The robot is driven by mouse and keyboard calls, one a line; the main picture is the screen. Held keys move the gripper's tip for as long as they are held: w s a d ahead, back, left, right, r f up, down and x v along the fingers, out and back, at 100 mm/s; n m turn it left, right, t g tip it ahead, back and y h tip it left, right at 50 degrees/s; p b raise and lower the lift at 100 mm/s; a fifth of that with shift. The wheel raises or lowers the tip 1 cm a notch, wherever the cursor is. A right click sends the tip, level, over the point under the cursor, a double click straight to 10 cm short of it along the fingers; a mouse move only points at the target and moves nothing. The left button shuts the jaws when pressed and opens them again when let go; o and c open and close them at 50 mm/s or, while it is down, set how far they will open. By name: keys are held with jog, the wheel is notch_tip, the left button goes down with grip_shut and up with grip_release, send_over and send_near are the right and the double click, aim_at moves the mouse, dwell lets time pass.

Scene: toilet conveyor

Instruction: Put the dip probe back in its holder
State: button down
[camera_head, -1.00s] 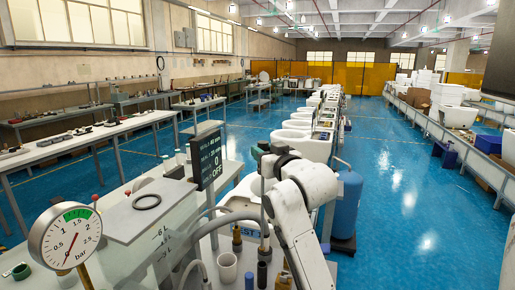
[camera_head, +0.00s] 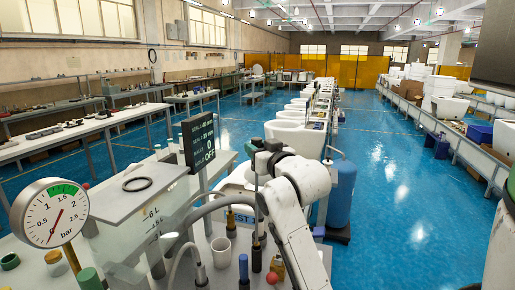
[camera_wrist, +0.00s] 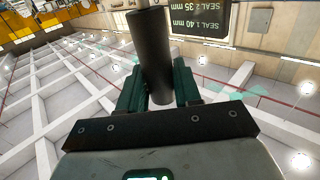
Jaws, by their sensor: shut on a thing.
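My gripper (camera_wrist: 160,85) is shut on a black cylinder, the upper end of the dip probe (camera_wrist: 150,45). In the head view, my gripper (camera_head: 264,150) is partly hidden by my white wrist. The probe (camera_head: 257,205) hangs upright below it as a thin rod. Its lower end is near a short dark upright cylinder (camera_head: 257,260) on the bench, which looks like the holder. I cannot tell whether the tip touches or enters it.
A blue-topped cylinder (camera_head: 243,268), a white cup (camera_head: 221,252) and hoses crowd the bench nearby. A pressure gauge (camera_head: 50,213) stands at the left. A display panel (camera_head: 198,141) rises behind. A blue tank (camera_head: 341,195) stands behind my arm.

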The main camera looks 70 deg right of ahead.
aim_at(257, 184)
dwell(0.4)
jog(key=shift+f+b, duration=3.9)
jog(key=shift+f, duration=1.55)
jog(key=c, duration=0.7)
grip_release()
jog(key=shift+r, duration=0.1)
jog(key=shift+s+a, duration=0.1)
